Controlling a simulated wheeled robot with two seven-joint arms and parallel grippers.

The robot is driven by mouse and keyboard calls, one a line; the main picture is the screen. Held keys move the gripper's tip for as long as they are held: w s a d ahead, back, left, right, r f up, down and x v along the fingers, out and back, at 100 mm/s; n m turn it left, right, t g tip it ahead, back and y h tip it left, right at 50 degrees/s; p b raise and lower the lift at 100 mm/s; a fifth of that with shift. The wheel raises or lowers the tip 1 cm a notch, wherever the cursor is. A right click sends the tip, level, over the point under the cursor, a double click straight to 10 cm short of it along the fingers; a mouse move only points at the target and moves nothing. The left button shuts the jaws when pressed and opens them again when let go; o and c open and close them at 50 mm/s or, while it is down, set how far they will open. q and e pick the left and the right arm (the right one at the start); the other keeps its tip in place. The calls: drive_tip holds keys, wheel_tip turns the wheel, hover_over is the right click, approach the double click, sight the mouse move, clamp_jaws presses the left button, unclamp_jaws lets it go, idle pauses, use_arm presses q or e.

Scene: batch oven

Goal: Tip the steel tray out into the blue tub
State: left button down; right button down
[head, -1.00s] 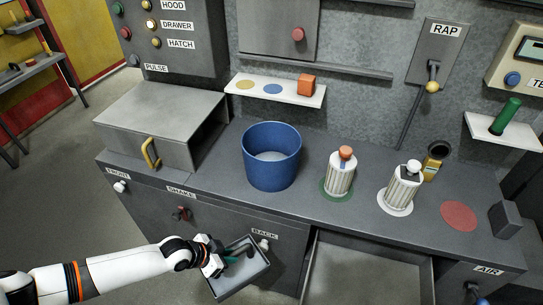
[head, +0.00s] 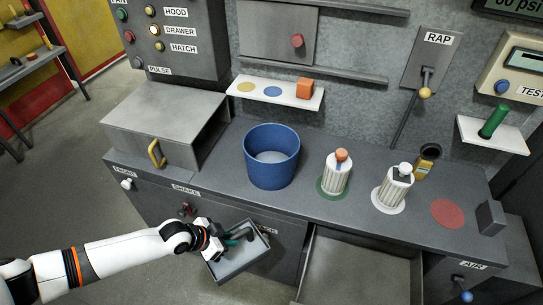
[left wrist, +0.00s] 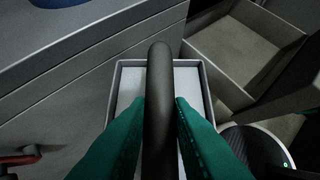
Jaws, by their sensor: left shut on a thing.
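The blue tub (head: 271,160) stands upright on the grey counter, with something pale in its bottom. The steel tray (head: 256,257) is in front of the counter, below the tub and beside the open drawer. My left gripper (head: 239,234) is shut on the tray's dark arched handle. In the left wrist view the green fingers (left wrist: 160,125) close on both sides of the handle (left wrist: 160,80), and the tray rim (left wrist: 113,85) frames a pale, flat-looking inside. I cannot tell whether that is a load or the floor. My right gripper is not seen.
An open drawer (head: 355,270) juts out right of the tray. On the counter stand a grey box with a yellow handle (head: 155,152) left of the tub and two ribbed canisters (head: 335,174) to its right. A shelf (head: 262,90) with an orange cube hangs behind the tub.

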use_arm(q)
drive_tip(key=shift+r+p, duration=3.9)
drive_tip(key=shift+r, duration=0.95)
wheel_tip(320, 180, up, 24)
drive_tip(key=shift+f+p, duration=0.25)
drive_tip(key=shift+p, duration=0.2)
drive_tip(key=w+d+b, duration=0.2)
drive_tip(key=w+d, duration=0.1)
drive_tip(key=w, duration=0.9)
drive_tip(key=w+d+b, duration=0.2)
drive_tip(key=w+d, duration=0.2)
drive_tip(key=w, duration=0.8)
drive_tip(key=shift+d+b, duration=0.3)
drive_tip(key=shift+b, duration=0.1)
